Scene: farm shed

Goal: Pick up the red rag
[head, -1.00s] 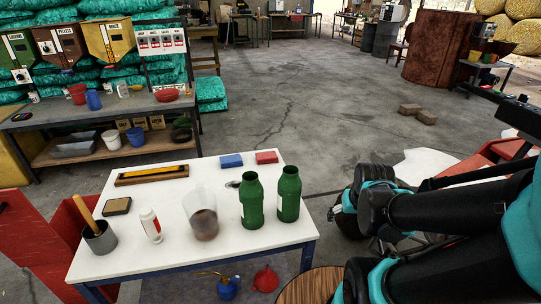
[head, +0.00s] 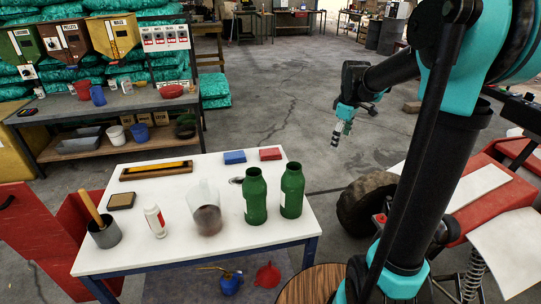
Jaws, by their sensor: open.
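The red rag (head: 270,154) looks like a small folded block. It lies flat at the far right edge of the white table (head: 150,222), just right of a similar blue folded rag (head: 234,157). My gripper (head: 335,143) is open and empty, pointing down. In the picture it hangs to the right of the red rag, past the table's right edge and apart from it. Its fingers are small in this view. Nothing hides the red rag.
Two green bottles (head: 256,200) stand in front of the red rag.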

